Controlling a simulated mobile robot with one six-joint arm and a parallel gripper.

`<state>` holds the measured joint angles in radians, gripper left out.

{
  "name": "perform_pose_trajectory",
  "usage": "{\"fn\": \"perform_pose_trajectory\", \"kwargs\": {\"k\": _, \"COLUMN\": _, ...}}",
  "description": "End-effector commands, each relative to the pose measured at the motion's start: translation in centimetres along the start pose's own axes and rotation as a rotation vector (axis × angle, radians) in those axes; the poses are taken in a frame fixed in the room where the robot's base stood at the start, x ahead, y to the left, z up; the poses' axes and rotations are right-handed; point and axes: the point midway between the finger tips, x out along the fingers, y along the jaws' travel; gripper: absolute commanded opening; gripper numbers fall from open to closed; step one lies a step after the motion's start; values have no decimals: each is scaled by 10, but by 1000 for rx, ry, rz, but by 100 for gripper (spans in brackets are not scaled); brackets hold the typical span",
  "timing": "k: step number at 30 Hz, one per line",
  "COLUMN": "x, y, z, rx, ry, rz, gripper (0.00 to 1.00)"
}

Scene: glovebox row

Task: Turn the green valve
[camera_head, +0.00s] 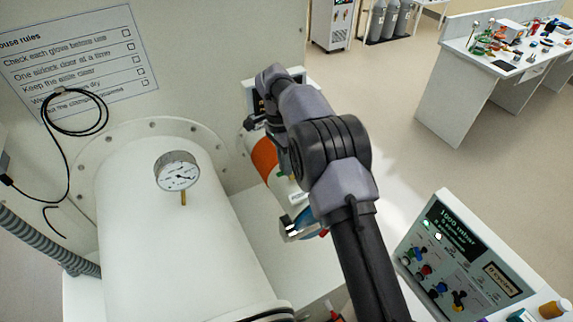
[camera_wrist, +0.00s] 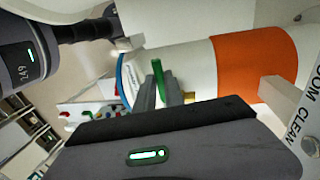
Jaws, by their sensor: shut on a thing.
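The green valve shows in the wrist view as a narrow green lever (camera_wrist: 158,78), upright in the picture. A brass fitting (camera_wrist: 188,97) sits just right of it, by a white cylinder with an orange band (camera_wrist: 245,66). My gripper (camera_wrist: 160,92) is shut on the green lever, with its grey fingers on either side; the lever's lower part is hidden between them. In the head view only a small green spot (camera_head: 282,174) shows beside the white cylinder with the orange band (camera_head: 264,158); my arm hides much of this area, and the fingertips cannot be made out.
A large white cylinder (camera_head: 150,250) with a pressure gauge (camera_head: 177,172) stands left of the arm. A control panel with coloured knobs (camera_head: 460,262) is at lower right. A black cable (camera_head: 75,132) hangs at left. A cluttered bench (camera_head: 515,50) stands far right, with open floor before it.

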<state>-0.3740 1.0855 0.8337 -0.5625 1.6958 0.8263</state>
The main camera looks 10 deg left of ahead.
Motion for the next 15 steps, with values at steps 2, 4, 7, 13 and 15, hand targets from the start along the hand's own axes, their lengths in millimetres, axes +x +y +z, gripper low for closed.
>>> {"fn": "perform_pose_trajectory", "kwargs": {"k": 2, "x": -2, "y": -1, "z": -1, "rx": 15, "ry": -1, "rz": -3, "gripper": 0}}
{"fn": "perform_pose_trajectory", "kwargs": {"k": 4, "x": -2, "y": -2, "z": -1, "rx": 25, "ry": -3, "rz": -3, "gripper": 0}}
{"fn": "perform_pose_trajectory", "kwargs": {"k": 7, "x": -2, "y": -2, "z": -1, "rx": 35, "ry": -5, "rz": -2, "gripper": 0}}
{"fn": "perform_pose_trajectory", "kwargs": {"k": 13, "x": -2, "y": -3, "z": -1, "rx": 38, "ry": -6, "rz": -3, "gripper": 0}}
{"fn": "perform_pose_trajectory", "kwargs": {"k": 15, "x": -2, "y": -3, "z": -1, "rx": 38, "ry": -6, "rz": -3, "gripper": 0}}
